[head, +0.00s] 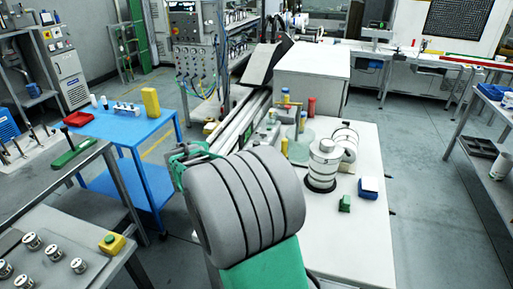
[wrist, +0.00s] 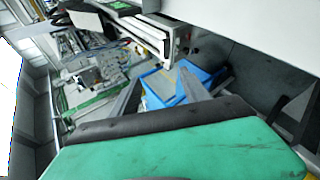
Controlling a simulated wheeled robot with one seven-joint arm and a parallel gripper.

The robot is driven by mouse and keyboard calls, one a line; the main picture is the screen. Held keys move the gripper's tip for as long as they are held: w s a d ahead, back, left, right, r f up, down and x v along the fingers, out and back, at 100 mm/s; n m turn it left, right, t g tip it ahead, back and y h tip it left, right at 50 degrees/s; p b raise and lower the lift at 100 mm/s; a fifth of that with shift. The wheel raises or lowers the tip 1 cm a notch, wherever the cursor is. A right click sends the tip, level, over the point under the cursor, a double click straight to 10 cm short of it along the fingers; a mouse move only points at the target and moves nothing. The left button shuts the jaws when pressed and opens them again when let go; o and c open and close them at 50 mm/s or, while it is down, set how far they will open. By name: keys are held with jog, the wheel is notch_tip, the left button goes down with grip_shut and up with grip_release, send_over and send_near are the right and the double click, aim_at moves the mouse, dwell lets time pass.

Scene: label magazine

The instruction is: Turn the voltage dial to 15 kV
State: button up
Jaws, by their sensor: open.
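I cannot make out a voltage dial or a 15 kV mark in either view. A grey control cabinet (head: 195,52) with small knobs, lamps and cables stands at the back, too small to read. My gripper (head: 187,160) shows in part as green and dark pieces at the far end of my grey arm, which hides much of it. It is open, and I see nothing held. In the wrist view a green part with a dark strip, likely mine, fills the bottom and hides what lies under it.
A white table (head: 350,240) at right carries jars, a ringed white stack (head: 322,165) and small blocks. A blue table (head: 125,125) stands left. Several round silver pieces and a yellow button box (head: 111,243) are on the bench at lower left. Floor at right is clear.

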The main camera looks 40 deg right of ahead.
jog(key=w+d+f+n+h, duration=0.1)
jog(key=d+f+n+h, duration=0.2)
jog(key=d, duration=0.5)
jog(key=w+d+f+n+h, duration=0.15)
jog(key=d+f+n, duration=0.25)
jog(key=d, duration=0.4)
jog(key=n+t+h, duration=0.2)
jog(key=n+h, duration=0.1)
jog(key=n, duration=0.5)
send_near(256, 144)
jog(key=shift+b+x, duration=0.45)
jog(key=shift+x, duration=0.45)
jog(key=shift+w+d+f, duration=0.1)
jog(key=shift+d+f, duration=0.05)
jog(key=shift+d, duration=0.15)
jog(key=p+x, duration=0.1)
jog(key=x, duration=0.6)
jog(key=shift+w+p, duration=0.1)
jog(key=shift+p, duration=0.3)
jog(key=shift+c, duration=0.3)
grip_shut()
